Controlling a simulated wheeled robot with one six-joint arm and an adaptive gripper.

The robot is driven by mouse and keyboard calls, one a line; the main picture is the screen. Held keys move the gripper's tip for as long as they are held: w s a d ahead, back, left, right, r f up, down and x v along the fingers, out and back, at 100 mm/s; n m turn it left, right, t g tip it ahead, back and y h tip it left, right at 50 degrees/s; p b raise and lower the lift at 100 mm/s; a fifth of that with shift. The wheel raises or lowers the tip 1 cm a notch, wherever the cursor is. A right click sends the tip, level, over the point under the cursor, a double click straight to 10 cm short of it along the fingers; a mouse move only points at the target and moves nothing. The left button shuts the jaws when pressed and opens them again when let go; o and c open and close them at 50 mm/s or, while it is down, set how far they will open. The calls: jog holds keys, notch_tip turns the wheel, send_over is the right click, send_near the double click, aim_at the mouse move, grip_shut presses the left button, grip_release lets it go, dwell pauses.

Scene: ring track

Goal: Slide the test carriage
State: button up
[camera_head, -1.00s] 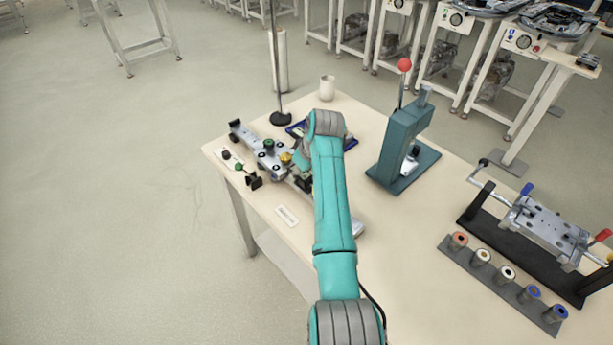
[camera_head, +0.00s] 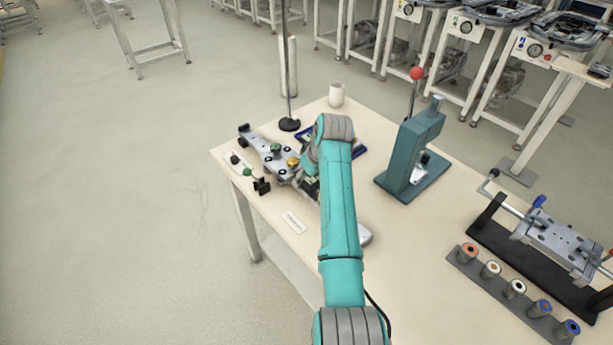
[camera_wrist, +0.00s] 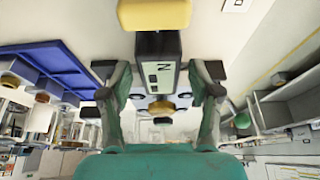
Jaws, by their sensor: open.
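Gaps show between the fingers and the gauge. A yellow block (camera_wrist: 153,14) adjoins the gauge at the top of that view.
A green press (camera_head: 412,155) with a red-knobbed lever stands right of my arm. A silver clamp fixture (camera_head: 556,240) and a row of several rollers (camera_head: 515,289) lie at right. A blue tray (camera_wrist: 50,65), a white cup (camera_head: 336,94) and a pole base (camera_head: 289,124) are behind.

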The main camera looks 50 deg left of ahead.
jog(key=v, duration=1.1)
jog(key=shift+r, duration=0.3)
